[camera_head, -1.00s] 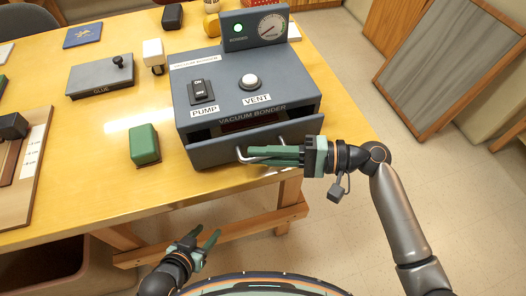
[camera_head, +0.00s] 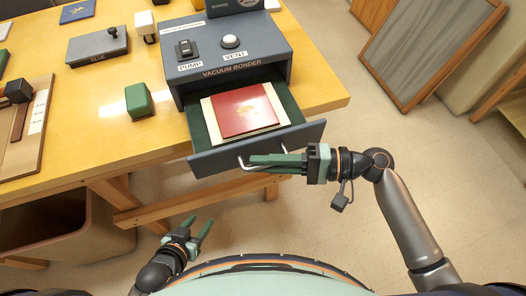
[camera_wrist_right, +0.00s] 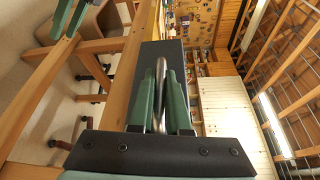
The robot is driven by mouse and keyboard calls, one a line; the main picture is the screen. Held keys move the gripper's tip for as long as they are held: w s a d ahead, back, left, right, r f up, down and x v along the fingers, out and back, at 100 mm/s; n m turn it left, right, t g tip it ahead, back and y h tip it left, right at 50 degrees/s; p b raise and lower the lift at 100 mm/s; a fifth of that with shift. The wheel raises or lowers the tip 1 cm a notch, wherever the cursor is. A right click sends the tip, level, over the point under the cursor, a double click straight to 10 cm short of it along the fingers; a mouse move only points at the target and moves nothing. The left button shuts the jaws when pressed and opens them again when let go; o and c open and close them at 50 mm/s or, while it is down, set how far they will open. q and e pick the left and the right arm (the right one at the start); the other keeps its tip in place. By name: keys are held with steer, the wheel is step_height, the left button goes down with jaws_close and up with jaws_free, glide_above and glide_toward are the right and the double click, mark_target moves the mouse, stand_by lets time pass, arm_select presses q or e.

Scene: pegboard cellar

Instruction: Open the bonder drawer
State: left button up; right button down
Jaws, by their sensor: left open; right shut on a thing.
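The grey vacuum bonder (camera_head: 230,55) stands on the table's right part. Its drawer (camera_head: 205,168) is pulled well out toward me. A red sheet or panel with a small gold mark (camera_head: 243,108) lies on a pale board inside the green-lined drawer. My right gripper (camera_head: 262,160) is at the drawer front, shut on the metal drawer handle (camera_head: 246,166). In the right wrist view the handle bar (camera_wrist_right: 161,90) runs between the green fingers. My left gripper (camera_head: 203,228) is open and empty, low in front of the table, apart from the drawer.
A green block (camera_head: 139,101), a grey glue box (camera_head: 97,47) and a small white-topped item (camera_head: 145,24) stand on the yellow table (camera_head: 90,150). A wooden board with a black-knobbed piece (camera_head: 40,120) is at left. A bin (camera_head: 65,225) sits below the table.

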arm_select(q)
steer(key=shift+s, duration=0.2)
arm_select(e)
steer(key=shift+s+d, duration=0.15)
steer(key=shift+s, duration=0.3)
arm_select(q)
steer(key=shift+w+d+r, duration=0.1)
steer(key=shift+d, duration=0.05)
arm_select(e)
steer(key=c, duration=0.9)
jaws_free()
steer(key=shift+d, duration=0.1)
arm_select(q)
steer(key=shift+w+d+f+b, duration=0.35)
steer(key=shift+d+b, duration=0.1)
steer(key=shift+b, duration=0.3)
arm_select(e)
steer(key=d, duration=0.8)
steer(key=d+r, duration=0.1)
steer(key=d, duration=0.3)
steer(key=shift+s+d, duration=0.1)
steer(key=shift+s, duration=0.3)
